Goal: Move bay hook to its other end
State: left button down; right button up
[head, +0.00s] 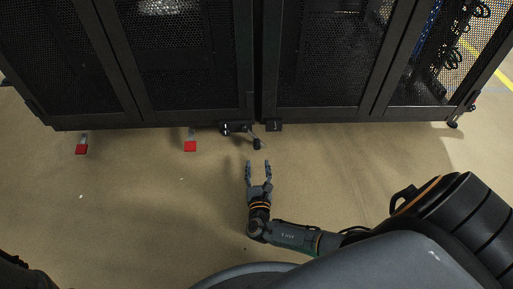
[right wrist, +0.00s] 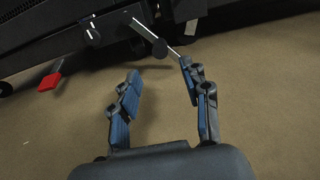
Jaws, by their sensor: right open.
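The bay hook (head: 256,143) is a thin light rod with a black knob at its end. It sits at the lower front edge of the racks, near the seam between two cabinets. In the right wrist view the hook's black knob (right wrist: 157,47) and rod show just beyond the fingers. My right gripper (head: 258,168) is open and empty, a short way in front of the knob and pointing at the racks. In the right wrist view the right gripper's fingers (right wrist: 160,76) are spread wide, apart from the knob. My left gripper is not in view.
Black mesh-door racks (head: 190,55) fill the top of the head view. Dark brackets (head: 235,127) sit beside the hook. Red-ended feet (head: 190,146) and (head: 81,149) stick out from the left rack's base. The tan floor in front is clear.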

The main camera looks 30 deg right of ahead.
aim_at(257, 149)
jog(key=b+x, duration=0.5)
jog(key=x, duration=0.4)
jog(key=shift+w+d+f, duration=0.2)
jog(key=shift+w+d, duration=0.05)
jog(key=shift+w, duration=0.05)
jog(key=shift+w+d+r, duration=0.1)
jog(key=shift+w+d, duration=0.15)
jog(key=shift+w, duration=0.15)
grip_shut()
